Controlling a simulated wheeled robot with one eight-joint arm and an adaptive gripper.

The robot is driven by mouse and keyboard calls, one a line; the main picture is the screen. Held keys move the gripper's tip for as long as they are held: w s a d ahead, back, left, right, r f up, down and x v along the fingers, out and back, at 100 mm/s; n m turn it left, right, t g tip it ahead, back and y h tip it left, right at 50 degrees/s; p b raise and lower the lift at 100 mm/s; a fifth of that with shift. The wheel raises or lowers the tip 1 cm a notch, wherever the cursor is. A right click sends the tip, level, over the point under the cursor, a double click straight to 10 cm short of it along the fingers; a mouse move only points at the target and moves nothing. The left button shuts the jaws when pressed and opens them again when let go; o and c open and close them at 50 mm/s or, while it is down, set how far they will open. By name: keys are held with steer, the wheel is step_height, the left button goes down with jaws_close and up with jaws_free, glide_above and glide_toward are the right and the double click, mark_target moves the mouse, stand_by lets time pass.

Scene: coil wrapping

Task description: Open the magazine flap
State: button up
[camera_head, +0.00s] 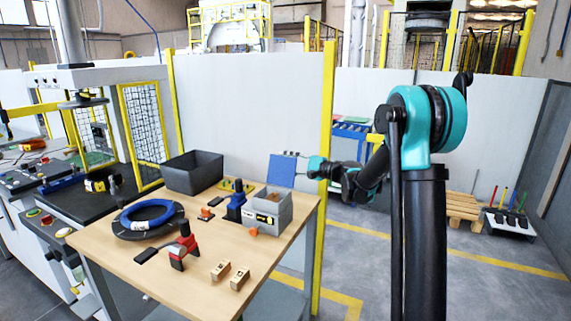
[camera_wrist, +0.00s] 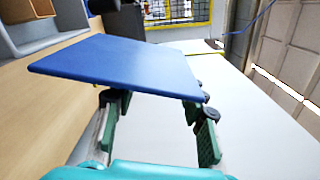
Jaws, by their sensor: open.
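The blue flap (camera_head: 281,171) is a flat panel standing raised at the back of a grey box-like magazine (camera_head: 270,212) on the wooden table's right side. In the wrist view the blue flap (camera_wrist: 115,65) spans the space ahead of my fingertips and covers the tip of the left finger. My gripper (camera_head: 303,163) is at the flap's right side, with its fingers apart. The wrist view shows the open fingers of my gripper (camera_wrist: 155,103) with green pads and nothing clamped between them. I cannot tell whether a finger touches the flap.
The wooden table (camera_head: 140,262) holds a dark grey bin (camera_head: 193,171), a blue coil (camera_head: 147,216) on a black disc, a red-and-black tool (camera_head: 184,248), a blue tool (camera_head: 236,203) and small wooden blocks (camera_head: 239,278). A yellow post (camera_head: 325,130) stands near my arm.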

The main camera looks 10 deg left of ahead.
jaws_close()
stand_by(0.4)
steer(key=shift+s+a+r+n, duration=0.1)
steer(key=shift+s+r+n, duration=0.1)
steer(key=shift+s+n, duration=0.25)
steer(key=shift+s+a+r+n, duration=0.2)
steer(key=shift+s+n, duration=0.05)
steer(key=shift+s, duration=0.15)
